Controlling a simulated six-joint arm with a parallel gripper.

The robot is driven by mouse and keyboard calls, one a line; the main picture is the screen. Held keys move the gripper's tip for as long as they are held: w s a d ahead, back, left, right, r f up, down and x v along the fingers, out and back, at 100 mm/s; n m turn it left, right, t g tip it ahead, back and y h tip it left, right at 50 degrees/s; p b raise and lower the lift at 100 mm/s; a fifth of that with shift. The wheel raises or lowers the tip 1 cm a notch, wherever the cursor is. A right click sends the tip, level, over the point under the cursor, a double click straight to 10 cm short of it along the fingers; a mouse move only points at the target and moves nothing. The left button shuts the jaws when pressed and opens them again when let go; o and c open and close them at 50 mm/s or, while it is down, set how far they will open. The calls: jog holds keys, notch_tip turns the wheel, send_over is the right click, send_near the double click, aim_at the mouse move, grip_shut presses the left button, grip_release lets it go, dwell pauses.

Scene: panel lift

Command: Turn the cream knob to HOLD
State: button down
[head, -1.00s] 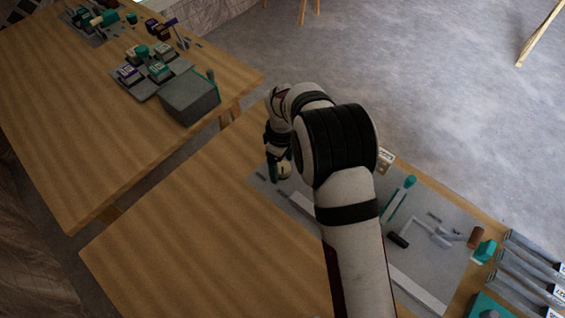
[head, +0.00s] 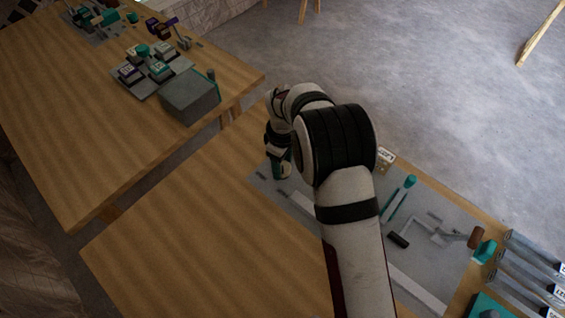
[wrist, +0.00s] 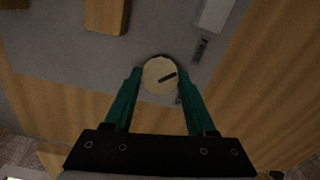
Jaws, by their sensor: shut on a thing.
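In the head view the knob (head: 285,170) shows as a small pale piece beside my gripper (head: 279,172), at the left end of the grey panel (head: 264,184). A small dark label (wrist: 201,48) lies up and right of the knob; I cannot read it. I cannot tell which marking is HOLD.
A teal-tipped lever (head: 410,182), a dark-handled crank (head: 399,240) and a brown knob (head: 475,237) stand right of my arm. Grey trays (head: 525,270) lie at the right edge. A grey box (head: 190,97) stands on the other table. The near wooden tabletop (head: 200,240) is clear.

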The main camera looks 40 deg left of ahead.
jog(key=m, duration=0.8)
jog(key=shift+m, duration=0.3)
jog(key=m, duration=0.4)
jog(key=shift+m, duration=2.5)
jog(key=shift+c, duration=1.2)
grip_release()
